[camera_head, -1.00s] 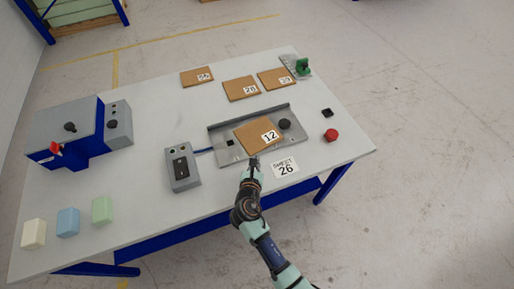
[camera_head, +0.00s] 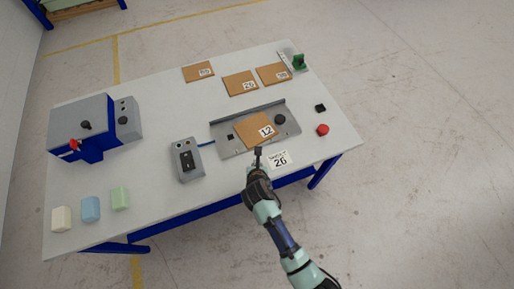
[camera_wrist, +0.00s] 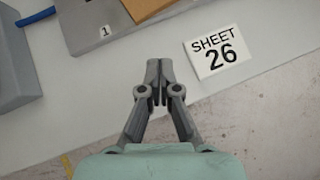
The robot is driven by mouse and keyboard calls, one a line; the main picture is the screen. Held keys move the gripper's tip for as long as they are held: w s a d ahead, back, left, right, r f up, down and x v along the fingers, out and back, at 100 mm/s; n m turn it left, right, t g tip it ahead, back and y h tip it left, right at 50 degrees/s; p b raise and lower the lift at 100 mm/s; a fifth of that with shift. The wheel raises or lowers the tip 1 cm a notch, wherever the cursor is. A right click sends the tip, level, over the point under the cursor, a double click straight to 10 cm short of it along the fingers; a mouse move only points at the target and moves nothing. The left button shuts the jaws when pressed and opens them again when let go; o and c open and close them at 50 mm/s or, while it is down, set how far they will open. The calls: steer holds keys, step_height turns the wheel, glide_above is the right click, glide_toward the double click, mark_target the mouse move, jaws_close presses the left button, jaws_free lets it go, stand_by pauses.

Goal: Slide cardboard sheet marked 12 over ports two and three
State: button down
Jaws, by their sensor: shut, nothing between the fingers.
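The cardboard sheet marked 12 (camera_head: 251,129) lies flat on the grey metal plate (camera_head: 228,147), over its middle. A black square port (camera_head: 230,137) shows to the left of the sheet and a dark round knob (camera_head: 280,119) to its right. What lies under the sheet is hidden. In the wrist view the sheet's corner (camera_wrist: 146,8) shows at the top, beside the plate's label 1 (camera_wrist: 105,31). My gripper (camera_head: 258,151) is shut and empty, just in front of the plate and apart from the sheet. Its closed fingers show in the wrist view (camera_wrist: 158,68).
A "SHEET 26" card (camera_head: 280,159) lies right of my gripper. A grey control box (camera_head: 186,160) stands left of the plate. Other cardboard sheets (camera_head: 238,81) lie behind. A red button (camera_head: 322,130) is at the right. Foam blocks (camera_head: 91,208) stand front left.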

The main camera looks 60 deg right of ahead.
steer(key=b+x, duration=0.2)
steer(key=x, duration=0.6)
steer(key=shift+b, duration=0.3)
steer(key=shift+w+d+r, duration=0.1)
steer(key=shift+w+d, duration=0.2)
steer(key=shift+d, duration=0.25)
steer(key=shift+w+d+r, duration=0.1)
steer(key=shift+w+d, duration=0.2)
steer(key=shift+d, duration=0.25)
steer(key=shift+w+d, duration=0.3)
steer(key=shift+d, duration=0.2)
